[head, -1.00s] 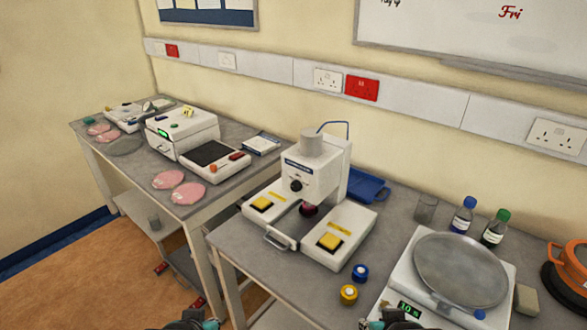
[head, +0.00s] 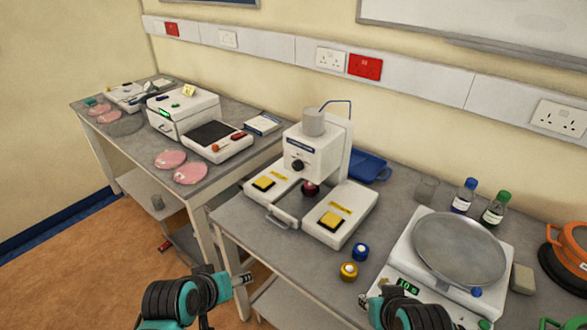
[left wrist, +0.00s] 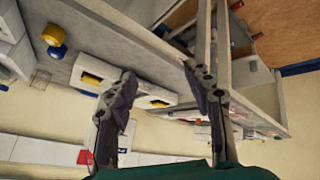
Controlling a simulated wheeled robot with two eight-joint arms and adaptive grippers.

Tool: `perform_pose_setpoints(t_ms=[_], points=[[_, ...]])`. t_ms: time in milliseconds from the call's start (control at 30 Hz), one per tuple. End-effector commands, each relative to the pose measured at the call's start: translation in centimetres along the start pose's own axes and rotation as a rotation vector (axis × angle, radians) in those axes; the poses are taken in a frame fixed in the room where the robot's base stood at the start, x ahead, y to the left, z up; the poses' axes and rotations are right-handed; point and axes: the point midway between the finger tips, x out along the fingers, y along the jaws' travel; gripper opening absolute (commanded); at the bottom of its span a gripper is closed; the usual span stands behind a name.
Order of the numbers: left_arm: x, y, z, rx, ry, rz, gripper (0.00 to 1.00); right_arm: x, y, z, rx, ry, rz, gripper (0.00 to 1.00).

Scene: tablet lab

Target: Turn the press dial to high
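The white press (head: 322,150) stands on the grey bench, with a black dial (head: 297,165) on the front of its head. Two yellow pads (head: 330,220) sit on its base, one on each side. My left gripper (head: 232,296) is in front of the bench edge, below and left of the press, clear of the dial. In the left wrist view its two fingers (left wrist: 157,80) are spread with nothing between them, and the press shows upside down, partly behind a finger. My right gripper (head: 367,299) is low, beside the balance; its finger opening is unclear.
A balance (head: 459,250) with a round pan stands right of the press. Blue and yellow caps (head: 349,271) lie between them. A blue tray (head: 368,167) is behind the press. The second bench at left holds instruments and pink discs (head: 190,173).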

Motion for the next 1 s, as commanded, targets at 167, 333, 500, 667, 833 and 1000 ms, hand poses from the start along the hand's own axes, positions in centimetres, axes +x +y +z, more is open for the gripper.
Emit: perform_pose_setpoints(t_ms=[167,333,500,667,833,1000], points=[[3.2,6.5,-6.2,-0.515,-0.035,0.244,0.51,-0.3,0.0,-0.2,0.000,0.000,0.000,0.28],[6.5,11.3,-12.0,-1.025,-0.142,0.475,0.51,-0.6,0.0,-0.4,0.000,0.000,0.000,0.28],[9.9,14.2,-17.5,-1.521,-0.329,0.692,0.51,-0.8,0.0,-0.6,0.000,0.000,0.000,0.28],[12.9,14.9,-21.2,-1.906,-0.546,0.854,0.51,-1.0,0.0,-0.7,0.000,0.000,0.000,0.28],[14.6,14.5,-23.1,-2.138,-0.721,0.947,0.51,-1.1,0.0,-0.8,0.000,0.000,0.000,0.28],[15.5,14.8,-23.8,-2.200,-0.779,0.971,0.51,-1.0,0.0,-0.7,0.000,0.000,0.000,0.28]])
